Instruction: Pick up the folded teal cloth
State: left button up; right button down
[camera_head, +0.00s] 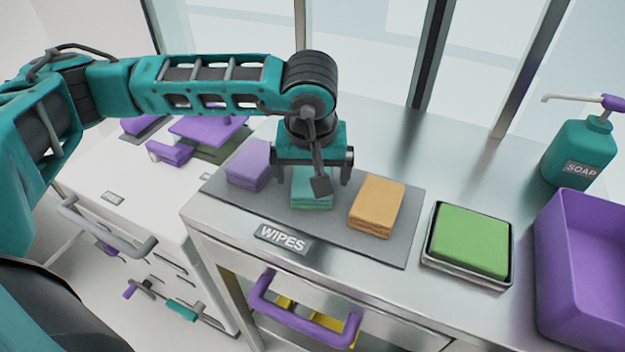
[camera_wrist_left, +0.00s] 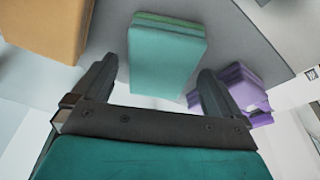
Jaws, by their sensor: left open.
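The folded teal cloth (camera_head: 311,196) lies on a grey mat between a purple cloth and an orange cloth. My left gripper (camera_head: 312,180) points down over it, open, with one finger to each side and no contact visible. The gripper and a dark wrist part hide some of the cloth in the head view. In the left wrist view the teal cloth (camera_wrist_left: 165,58) shows between the open fingers of the left gripper (camera_wrist_left: 160,80). How far the fingertips are above the mat is hard to tell. My right gripper is in neither view.
The purple cloth (camera_head: 249,165) and orange cloth (camera_head: 377,206) lie close on either side. The grey mat (camera_head: 330,228) has a WIPES label (camera_head: 282,239) at its front. A green pad (camera_head: 469,241) in a tray, a purple bin (camera_head: 590,270) and a soap bottle (camera_head: 580,150) stand right.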

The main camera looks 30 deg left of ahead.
pick_arm(q)
jog(key=shift+f+b, duration=0.2)
jog(key=shift+b, duration=0.15)
jog(key=shift+c, duration=0.3)
jog(key=c, duration=1.1)
jog(key=shift+r+p, duration=0.45)
jog(key=shift+p, duration=0.3)
notch_tip(320, 180, up, 20)
jog(key=shift+f+p, duration=0.15)
jog(key=shift+p, duration=0.15)
jog(key=o, duration=0.6)
jog(key=c, duration=0.4)
